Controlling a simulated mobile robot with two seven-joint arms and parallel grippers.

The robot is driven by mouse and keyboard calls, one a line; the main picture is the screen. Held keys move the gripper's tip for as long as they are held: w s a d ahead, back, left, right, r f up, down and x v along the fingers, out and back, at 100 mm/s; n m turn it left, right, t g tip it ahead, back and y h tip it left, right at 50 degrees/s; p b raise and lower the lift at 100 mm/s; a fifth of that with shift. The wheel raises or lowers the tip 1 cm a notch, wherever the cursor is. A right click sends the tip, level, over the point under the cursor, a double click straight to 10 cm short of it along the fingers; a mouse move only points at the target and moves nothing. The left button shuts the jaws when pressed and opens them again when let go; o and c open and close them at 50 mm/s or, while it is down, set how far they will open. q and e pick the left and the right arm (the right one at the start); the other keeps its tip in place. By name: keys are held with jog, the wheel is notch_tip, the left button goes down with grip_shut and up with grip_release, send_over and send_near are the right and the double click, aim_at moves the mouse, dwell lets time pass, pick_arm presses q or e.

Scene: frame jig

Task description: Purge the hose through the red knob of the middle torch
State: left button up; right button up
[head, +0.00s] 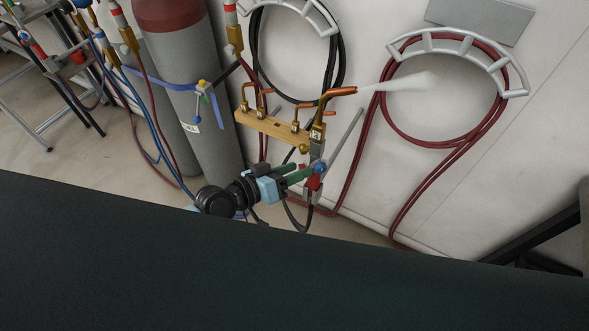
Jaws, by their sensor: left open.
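A torch (317,152) stands nearly upright beside the wall, its copper tip (340,91) pointing right. A white plume (405,82) streams from the tip. Low on the torch are a red knob (313,183) and a blue knob (320,168). My left gripper (304,173), with green fingers, is open, and its fingertips are right at these knobs. I cannot tell whether they touch the red knob, which is partly hidden by a finger. My right gripper is not in view.
A brass bar (262,125) with several copper nozzles sits just left of the torch. Grey cylinders (205,125) stand at left. Red hose (385,125) and black hose (340,62) hang coiled on wall racks. Another torch (42,52) is at far left. A dark surface (250,275) fills the foreground.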

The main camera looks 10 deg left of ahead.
pick_arm(q)
jog(key=b+v, duration=0.1)
jog(key=v, duration=0.6)
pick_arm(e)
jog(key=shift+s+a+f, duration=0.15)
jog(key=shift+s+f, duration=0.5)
pick_arm(q)
jog(key=shift+s+a, duration=0.15)
